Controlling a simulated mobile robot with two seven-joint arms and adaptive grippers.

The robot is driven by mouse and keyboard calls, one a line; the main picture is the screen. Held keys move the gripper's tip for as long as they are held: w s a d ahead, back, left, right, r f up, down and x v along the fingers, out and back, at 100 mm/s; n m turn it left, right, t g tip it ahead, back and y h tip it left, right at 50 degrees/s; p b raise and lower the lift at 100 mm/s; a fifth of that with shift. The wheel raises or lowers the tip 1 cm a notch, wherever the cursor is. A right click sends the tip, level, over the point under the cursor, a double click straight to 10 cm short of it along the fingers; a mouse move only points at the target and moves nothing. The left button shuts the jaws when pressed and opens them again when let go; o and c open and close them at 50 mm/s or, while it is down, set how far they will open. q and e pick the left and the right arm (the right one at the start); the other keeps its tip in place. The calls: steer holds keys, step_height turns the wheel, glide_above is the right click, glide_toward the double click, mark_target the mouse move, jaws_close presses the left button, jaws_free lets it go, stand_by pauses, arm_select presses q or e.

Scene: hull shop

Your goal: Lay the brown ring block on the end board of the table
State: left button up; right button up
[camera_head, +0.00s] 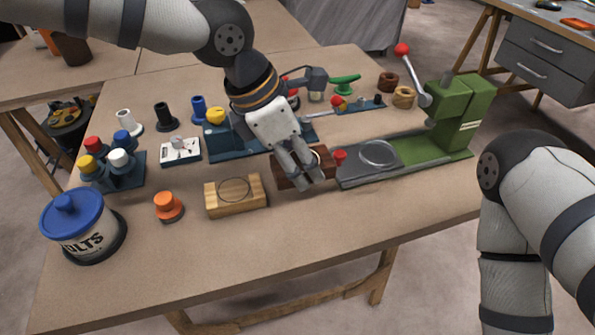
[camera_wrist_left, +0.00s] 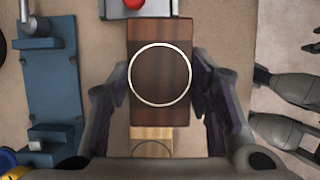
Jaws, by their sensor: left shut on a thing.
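The brown ring block (camera_head: 284,172) is a dark reddish-brown block. Its top carries a white ring, seen whole in the wrist view (camera_wrist_left: 160,110). My left gripper (camera_head: 312,181) is shut on the block from both long sides and covers part of it in the head view. The block is over the middle of the table (camera_head: 300,228), just left of a grey machine bed; I cannot tell its height above the table top. No separate end board can be made out for certain.
A light wooden block (camera_head: 236,197) with a dark ring is left of the gripper. The green machine (camera_head: 456,116) with a red knob (camera_head: 339,155) is close on the right. An orange knob (camera_head: 168,206) and a bolts tub (camera_head: 75,222) are further left. The front table strip is clear.

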arm_select(q)
steer(key=shift+w+f, duration=0.3)
steer(key=shift+f, duration=0.05)
steer(key=shift+w+a+f, duration=0.1)
steer(key=shift+w+f, duration=0.05)
steer(key=shift+f, duration=0.75)
steer(key=shift+w+a+f, duration=0.1)
steer(key=shift+w+f, duration=0.05)
steer(key=shift+f, duration=0.75)
steer(key=shift+f, duration=0.15)
steer(key=shift+f, duration=0.15)
steer(key=o, duration=0.9)
steer(key=shift+s, duration=0.1)
steer(key=o, duration=0.3)
steer(key=shift+f, duration=0.15)
